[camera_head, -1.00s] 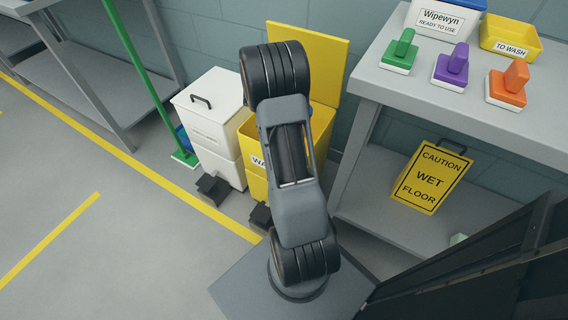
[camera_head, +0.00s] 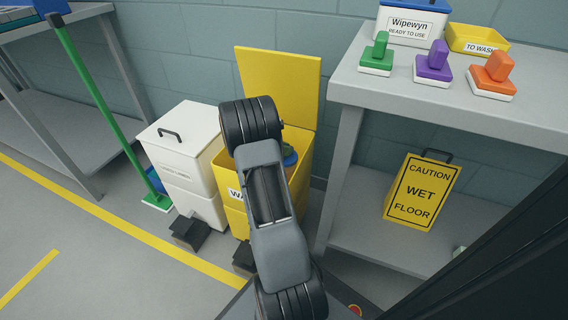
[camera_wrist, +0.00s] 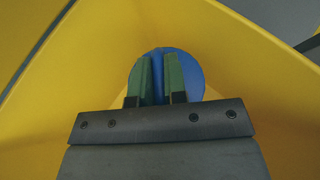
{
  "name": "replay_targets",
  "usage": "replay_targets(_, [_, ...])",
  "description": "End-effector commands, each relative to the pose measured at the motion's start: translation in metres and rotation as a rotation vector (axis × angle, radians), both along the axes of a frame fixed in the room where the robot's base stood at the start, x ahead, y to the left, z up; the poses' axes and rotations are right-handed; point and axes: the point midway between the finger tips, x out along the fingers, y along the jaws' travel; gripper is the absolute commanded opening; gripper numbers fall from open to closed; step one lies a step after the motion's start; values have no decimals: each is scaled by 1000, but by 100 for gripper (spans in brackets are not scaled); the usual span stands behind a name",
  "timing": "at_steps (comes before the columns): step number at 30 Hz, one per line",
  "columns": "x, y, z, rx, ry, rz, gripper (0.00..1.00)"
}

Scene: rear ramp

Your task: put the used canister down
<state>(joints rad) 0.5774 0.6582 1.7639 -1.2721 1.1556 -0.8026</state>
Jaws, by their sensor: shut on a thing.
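The used canister shows as a blue round shape (camera_wrist: 192,72) in the wrist view, between the two green fingers of my gripper (camera_wrist: 158,72). The fingers are shut on it. Yellow walls of the open yellow bin (camera_wrist: 60,100) surround them. In the head view the yellow bin (camera_head: 235,218) stands against the wall with its lid (camera_head: 278,85) raised. A little of the blue canister (camera_head: 291,161) shows in the bin's mouth beside my arm. My arm hides most of the opening, and the canister's lower end is hidden.
A white lidded bin (camera_head: 190,140) with a black pedal (camera_head: 189,232) stands left of the yellow bin. A grey bench (camera_head: 430,95) stands close on the right, with a yellow wet-floor sign (camera_head: 422,192) on its lower shelf. A green-handled tool (camera_head: 100,100) leans at left.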

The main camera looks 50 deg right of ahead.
Motion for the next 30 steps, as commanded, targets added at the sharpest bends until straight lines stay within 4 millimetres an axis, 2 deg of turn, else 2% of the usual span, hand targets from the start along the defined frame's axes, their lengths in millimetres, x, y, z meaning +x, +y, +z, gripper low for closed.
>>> replay_targets(12, [0, 0, -47, -4, 0, 1, 0])
replay_targets(26, [0, 0, -51, -3, -1, 1, 0])
replay_targets(27, [0, 0, -51, -1, 0, 1, 16])
replay_targets(30, [0, 0, -51, -1, 0, 1, 26])
